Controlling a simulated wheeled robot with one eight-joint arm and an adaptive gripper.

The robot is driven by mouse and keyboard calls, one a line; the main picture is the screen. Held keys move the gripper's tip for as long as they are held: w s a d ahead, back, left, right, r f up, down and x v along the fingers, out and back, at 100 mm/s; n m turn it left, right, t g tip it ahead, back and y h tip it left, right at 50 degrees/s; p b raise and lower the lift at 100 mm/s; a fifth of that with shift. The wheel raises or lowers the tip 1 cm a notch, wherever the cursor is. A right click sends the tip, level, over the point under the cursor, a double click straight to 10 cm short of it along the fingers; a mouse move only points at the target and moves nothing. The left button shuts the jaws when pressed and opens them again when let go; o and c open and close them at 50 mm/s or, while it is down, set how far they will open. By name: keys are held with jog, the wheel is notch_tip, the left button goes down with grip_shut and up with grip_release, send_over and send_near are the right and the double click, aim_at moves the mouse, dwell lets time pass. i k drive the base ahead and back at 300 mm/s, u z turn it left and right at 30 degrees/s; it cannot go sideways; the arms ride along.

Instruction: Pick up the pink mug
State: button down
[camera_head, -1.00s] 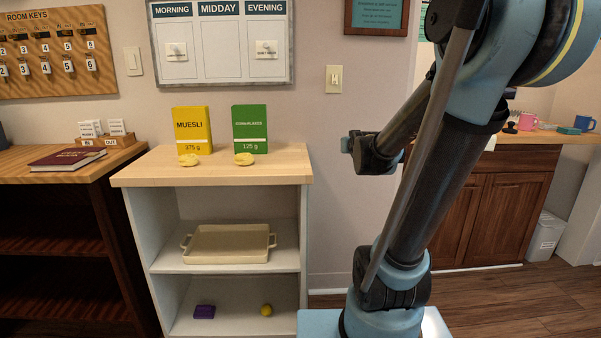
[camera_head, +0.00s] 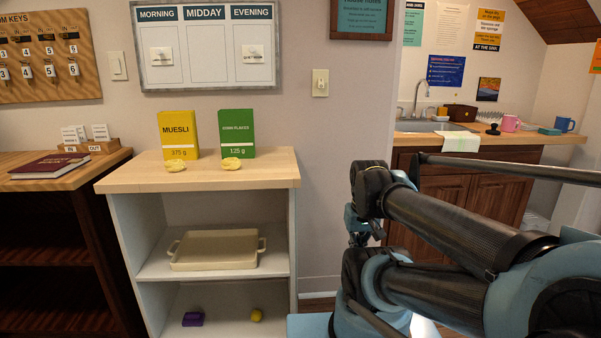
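The pink mug (camera_head: 510,123) stands upright on the wooden sink counter (camera_head: 560,138) at the right of the head view. A blue mug (camera_head: 564,124) stands to its right. My arm crosses the lower right, in front of the sink cabinet. The end of my arm, where my gripper (camera_head: 358,238) seems to be, is small and dark near the middle, well apart from the pink mug. I cannot make out its fingers or whether it is open.
A teal block (camera_head: 549,131) lies between the mugs, and a dark object (camera_head: 493,129) is left of the pink mug. The sink (camera_head: 437,126) and a towel (camera_head: 460,141) are further left. A shelf unit (camera_head: 115,182) with cereal boxes stands at the left.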

aim_at(508, 123)
jog(key=z, duration=1.15)
jog(key=i, duration=1.95)
jog(key=z, duration=0.4)
